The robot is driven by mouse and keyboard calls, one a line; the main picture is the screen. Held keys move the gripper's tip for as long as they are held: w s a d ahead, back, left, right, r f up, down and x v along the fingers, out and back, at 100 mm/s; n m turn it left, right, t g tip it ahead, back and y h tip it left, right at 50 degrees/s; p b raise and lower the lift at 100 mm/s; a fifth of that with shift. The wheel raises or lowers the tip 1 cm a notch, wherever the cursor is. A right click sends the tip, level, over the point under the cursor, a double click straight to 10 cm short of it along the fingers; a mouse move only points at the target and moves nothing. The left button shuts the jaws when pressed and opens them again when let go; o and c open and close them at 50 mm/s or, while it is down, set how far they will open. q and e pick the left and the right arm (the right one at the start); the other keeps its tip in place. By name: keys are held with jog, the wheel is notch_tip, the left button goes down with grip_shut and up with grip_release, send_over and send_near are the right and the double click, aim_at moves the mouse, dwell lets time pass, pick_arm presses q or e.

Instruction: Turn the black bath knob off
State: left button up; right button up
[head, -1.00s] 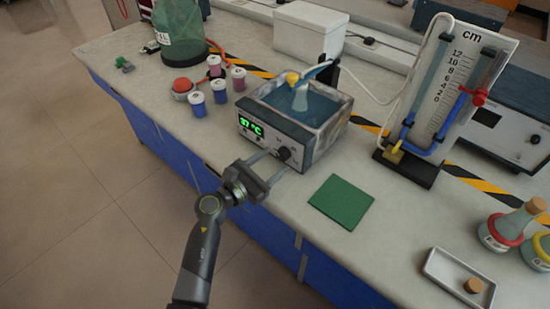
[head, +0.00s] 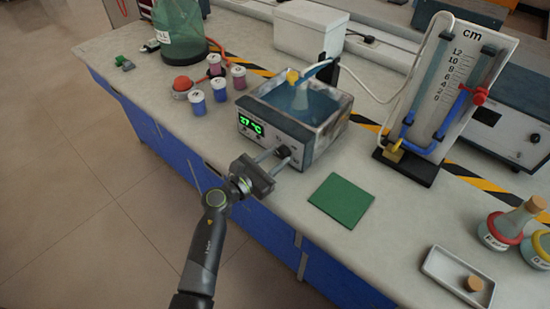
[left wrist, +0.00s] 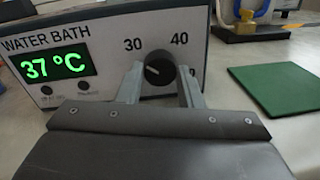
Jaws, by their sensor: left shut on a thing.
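The water bath (head: 318,122) stands on the bench with a flask in its water. Its green display reads 37 °C in the left wrist view (left wrist: 60,66). The black bath knob (head: 283,152) is on the front panel; in the left wrist view the knob (left wrist: 158,70) has a pale pointer line and sits between the marks 30 and 40. My left gripper (head: 277,155) is at the panel with a finger on each side of the knob, shut on it. In the left wrist view the fingers (left wrist: 160,84) flank the knob. My right gripper is not in view.
A green mat (head: 341,200) lies to the right of the bath. Several small capped jars (head: 219,88) stand to the left. A manometer board (head: 455,85) stands at the right, with a white tray (head: 458,280) near the front edge.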

pick_arm(q)
jog(key=shift+n, duration=0.3)
dwell(0.4)
jog(key=n+p, duration=0.2)
jog(key=n, duration=0.1)
jog(key=shift+n+p, duration=0.5)
jog(key=shift+n, duration=1.1)
jog(key=shift+f, duration=0.1)
jog(key=o, duration=1)
jog(key=shift+c, duration=0.2)
jog(key=b+v, duration=0.2)
jog(key=v, duration=1.5)
jog(key=shift+s+f, duration=0.3)
